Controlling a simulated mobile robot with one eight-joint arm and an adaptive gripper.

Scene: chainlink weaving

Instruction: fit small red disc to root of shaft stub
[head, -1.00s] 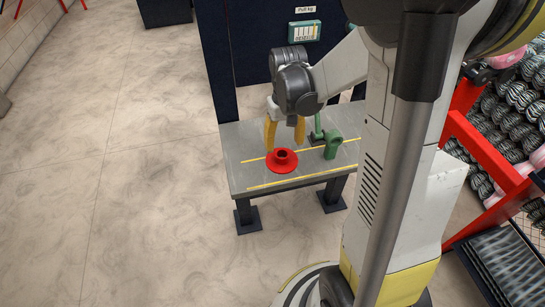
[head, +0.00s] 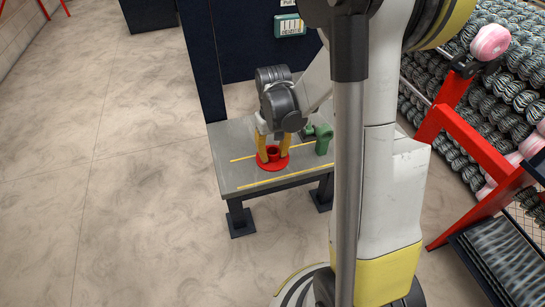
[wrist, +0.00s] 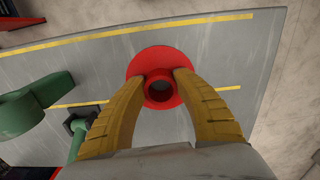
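The small red disc (head: 284,163) lies flat on the grey table (head: 235,182). It has a wide flange and a raised hollow hub, and shows from above in the wrist view (wrist: 160,61). My gripper (head: 273,157) points down over it with one yellow finger on each side of the hub. In the wrist view the fingertips (wrist: 160,80) appear to touch the hub's sides. The disc still rests on the table. I cannot clearly make out a shaft stub in any view.
A green upright part (head: 323,140) stands on the table to the right of the disc. A green rod with a dark fitting (wrist: 80,130) is beside my left finger in the wrist view. Yellow lines cross the table. A red rack (head: 440,120) stands right; floor is open left.

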